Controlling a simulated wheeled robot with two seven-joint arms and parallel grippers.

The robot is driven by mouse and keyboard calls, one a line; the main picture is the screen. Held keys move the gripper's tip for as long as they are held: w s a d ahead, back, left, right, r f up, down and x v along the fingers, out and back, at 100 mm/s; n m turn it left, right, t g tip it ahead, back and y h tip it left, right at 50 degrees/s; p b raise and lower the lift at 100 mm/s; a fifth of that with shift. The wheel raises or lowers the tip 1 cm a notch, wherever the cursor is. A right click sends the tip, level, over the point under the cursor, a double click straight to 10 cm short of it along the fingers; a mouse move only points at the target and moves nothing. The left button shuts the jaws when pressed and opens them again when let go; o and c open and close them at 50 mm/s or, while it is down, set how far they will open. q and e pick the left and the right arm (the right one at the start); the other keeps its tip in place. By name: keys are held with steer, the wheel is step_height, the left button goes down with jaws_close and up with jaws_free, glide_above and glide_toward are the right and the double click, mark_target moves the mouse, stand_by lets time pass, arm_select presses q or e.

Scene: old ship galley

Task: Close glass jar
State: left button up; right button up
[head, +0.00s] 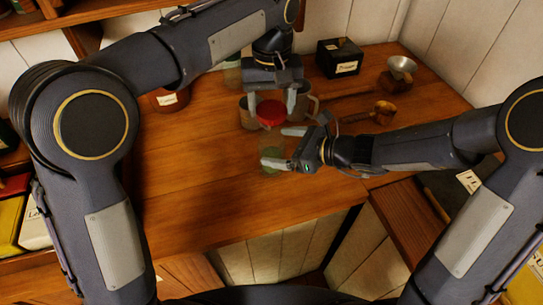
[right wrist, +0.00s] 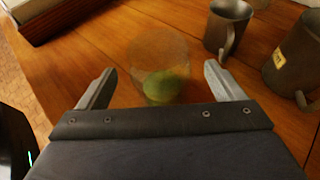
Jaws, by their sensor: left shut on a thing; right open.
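A glass jar (head: 271,157) with green contents stands on the wooden table in the head view; it also shows in the right wrist view (right wrist: 160,73), between the fingers. My left gripper (head: 271,106) is shut on a red lid (head: 271,113) and holds it above and behind the jar. My right gripper (head: 276,147) is open, with one finger on each side of the jar. The picture does not show clearly whether the fingers touch the glass.
Metal mugs (head: 304,103) (right wrist: 228,27) stand behind the jar. A black labelled box (head: 339,58), a grinder (head: 397,75) and a brass scoop (head: 382,112) lie at the back right. The table's front left (head: 190,205) is clear.

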steer(key=shift+x, duration=1.65)
steer(key=c, duration=1.5)
arm_select(q)
steer(key=shift+f, duration=2.5)
